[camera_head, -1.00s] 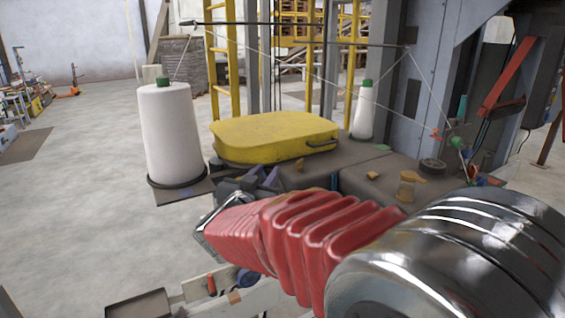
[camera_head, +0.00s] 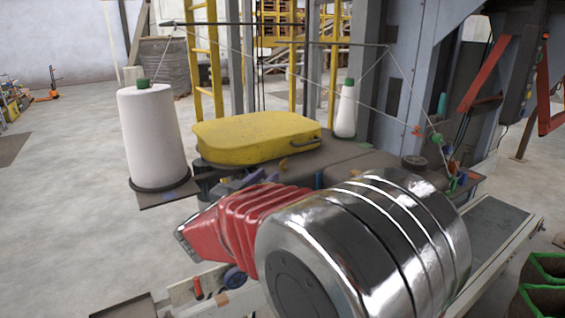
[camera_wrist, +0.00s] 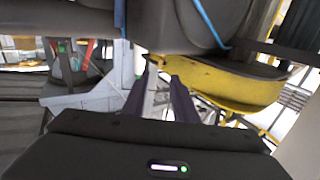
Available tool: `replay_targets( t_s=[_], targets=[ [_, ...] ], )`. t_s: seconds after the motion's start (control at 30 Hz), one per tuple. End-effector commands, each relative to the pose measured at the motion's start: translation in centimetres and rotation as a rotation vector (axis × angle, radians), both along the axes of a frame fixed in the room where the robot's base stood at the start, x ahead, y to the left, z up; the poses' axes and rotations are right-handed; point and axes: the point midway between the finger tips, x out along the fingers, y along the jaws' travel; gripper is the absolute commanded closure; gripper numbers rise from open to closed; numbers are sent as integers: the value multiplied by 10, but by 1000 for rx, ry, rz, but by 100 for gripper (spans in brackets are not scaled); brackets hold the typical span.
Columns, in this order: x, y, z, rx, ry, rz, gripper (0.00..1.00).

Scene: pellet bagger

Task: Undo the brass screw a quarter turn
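My gripper (camera_head: 247,181) shows past the red bellows of my arm in the head view, just in front of the machine head with the yellow cover (camera_head: 255,137). In the wrist view my gripper's two dark purple fingers (camera_wrist: 160,98) stand apart with nothing between them, so it is open and empty. The yellow cover also shows in the wrist view (camera_wrist: 228,86), beyond the fingers. I cannot make out the brass screw in either current view. My arm hides part of the machine's dark top (camera_head: 375,158) in the head view.
A large white thread cone (camera_head: 153,135) stands left of the cover, a smaller one (camera_head: 345,112) behind it. Threads run overhead to the guides at right. A conveyor (camera_head: 500,232) and green-edged crates (camera_head: 548,268) are at right.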

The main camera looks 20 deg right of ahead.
Motion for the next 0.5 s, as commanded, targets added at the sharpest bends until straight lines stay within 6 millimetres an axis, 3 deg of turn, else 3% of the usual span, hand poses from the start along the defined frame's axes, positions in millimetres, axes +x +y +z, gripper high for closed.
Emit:
replay_targets(
  t_s=[0.5],
  targets=[
    [54,-60,0,1,-1,-3,74]
  ],
)
